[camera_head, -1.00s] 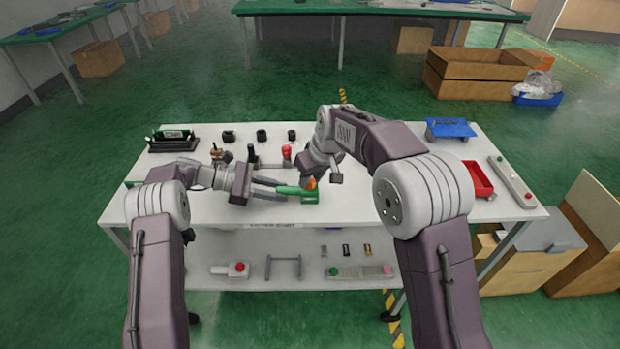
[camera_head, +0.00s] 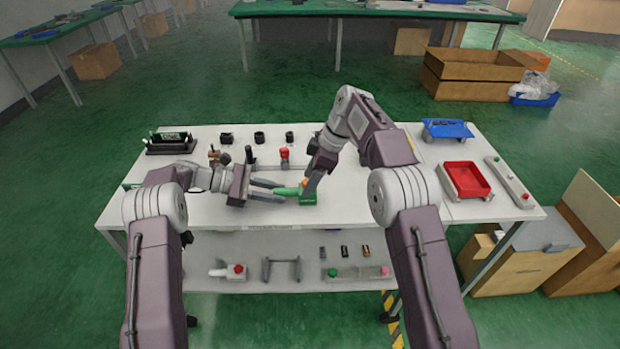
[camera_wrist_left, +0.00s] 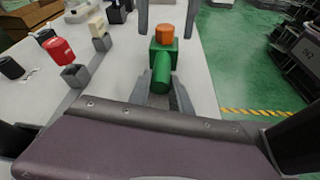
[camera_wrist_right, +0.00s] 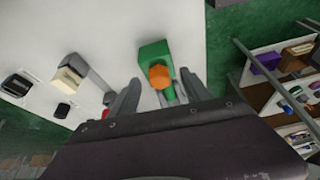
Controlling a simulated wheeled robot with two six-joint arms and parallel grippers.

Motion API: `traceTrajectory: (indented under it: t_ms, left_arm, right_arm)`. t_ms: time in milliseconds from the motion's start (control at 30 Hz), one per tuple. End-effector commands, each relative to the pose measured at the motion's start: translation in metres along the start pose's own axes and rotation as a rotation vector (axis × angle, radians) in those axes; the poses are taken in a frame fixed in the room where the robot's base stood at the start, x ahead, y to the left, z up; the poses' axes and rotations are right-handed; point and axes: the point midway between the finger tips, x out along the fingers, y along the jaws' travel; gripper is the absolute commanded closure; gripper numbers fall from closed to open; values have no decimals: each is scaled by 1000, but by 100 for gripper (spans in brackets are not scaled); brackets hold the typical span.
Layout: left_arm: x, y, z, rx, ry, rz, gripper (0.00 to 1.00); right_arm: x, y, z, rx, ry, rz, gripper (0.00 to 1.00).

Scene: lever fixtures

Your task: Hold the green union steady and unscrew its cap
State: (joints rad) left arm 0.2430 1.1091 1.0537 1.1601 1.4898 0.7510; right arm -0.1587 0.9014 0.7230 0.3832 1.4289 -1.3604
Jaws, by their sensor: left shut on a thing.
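The green union (camera_head: 308,199) stands at the front middle of the white table, with a green pipe stub pointing left. Its orange cap (camera_wrist_left: 165,33) sits on top; it also shows in the right wrist view (camera_wrist_right: 160,76). My left gripper (camera_head: 280,190) is shut on the green stub (camera_wrist_left: 163,75) from the left. My right gripper (camera_wrist_right: 158,90) points down over the union, its fingers spread apart. In the left wrist view its fingertips (camera_wrist_left: 167,25) are on either side of the cap, with gaps showing. In the head view my right gripper partly hides the cap.
A red-topped fixture (camera_head: 284,155) and several small black parts stand behind the union. A red tray (camera_head: 466,180) and a blue platform (camera_head: 447,129) are at the right. Free tabletop (camera_head: 390,205) lies right of the union.

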Motion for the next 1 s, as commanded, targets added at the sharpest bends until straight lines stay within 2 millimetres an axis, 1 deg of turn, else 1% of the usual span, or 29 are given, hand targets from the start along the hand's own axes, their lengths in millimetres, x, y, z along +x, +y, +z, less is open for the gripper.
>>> traceTrajectory:
  t_ms: [300,700,1000]
  left_arm:
    - [0,0,0,0,0,1,100]
    - [0,0,0,0,0,1,100]
    - [0,0,0,0,0,1,100]
  right_arm:
    - [-1,0,-1,1,0,2,42]
    - [-25,1,-11,1,0,3,42]
    - [-28,0,-12,2,0,1,42]
